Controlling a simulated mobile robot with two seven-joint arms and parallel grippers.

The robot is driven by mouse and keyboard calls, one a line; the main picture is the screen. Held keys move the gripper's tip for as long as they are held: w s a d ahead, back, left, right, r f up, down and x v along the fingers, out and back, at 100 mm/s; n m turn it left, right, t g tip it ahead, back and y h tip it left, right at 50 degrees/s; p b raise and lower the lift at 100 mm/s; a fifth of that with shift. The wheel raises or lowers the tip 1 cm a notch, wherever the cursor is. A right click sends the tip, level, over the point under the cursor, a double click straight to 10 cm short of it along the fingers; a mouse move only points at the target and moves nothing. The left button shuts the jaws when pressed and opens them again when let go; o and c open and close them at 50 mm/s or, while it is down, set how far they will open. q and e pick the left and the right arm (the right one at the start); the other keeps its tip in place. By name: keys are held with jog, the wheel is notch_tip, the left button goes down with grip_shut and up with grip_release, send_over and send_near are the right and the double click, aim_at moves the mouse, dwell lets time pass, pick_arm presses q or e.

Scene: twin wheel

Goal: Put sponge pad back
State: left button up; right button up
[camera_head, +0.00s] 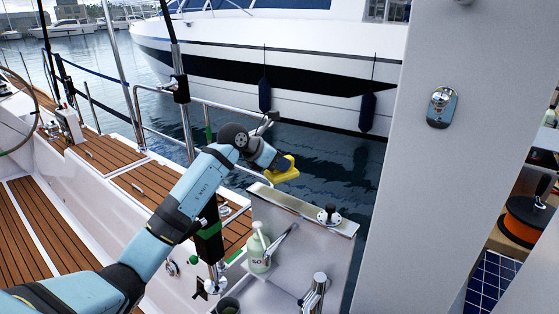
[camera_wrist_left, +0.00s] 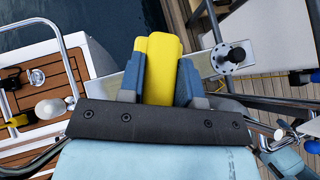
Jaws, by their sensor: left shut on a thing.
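The sponge pad (camera_head: 287,174) is yellow and shows beyond my left gripper (camera_head: 278,165) in the head view. In the left wrist view the sponge pad (camera_wrist_left: 162,68) is clamped between the two blue fingers of my left gripper (camera_wrist_left: 161,85). The gripper is shut on it and holds it in the air, above and left of the metal ledge (camera_head: 300,207). Part of the pad is hidden by the fingers. My right gripper does not show.
A soap bottle (camera_head: 259,250) and a metal tap (camera_head: 318,285) stand at the sink below the ledge. A dark round fitting (camera_head: 329,214) sits on the ledge's right end. Metal railings (camera_head: 190,120) stand behind my arm. A grey pillar (camera_head: 440,160) rises on the right.

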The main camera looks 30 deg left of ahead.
aim_at(279, 173)
pick_arm(q)
notch_tip(279, 173, down, 4)
jog(key=shift+r+b, duration=0.1)
jog(key=shift+b, duration=0.9)
jog(key=shift+f+b, duration=0.8)
jog(key=shift+f, duration=0.7)
jog(key=shift+f, duration=0.4)
jog(key=o, duration=1.4)
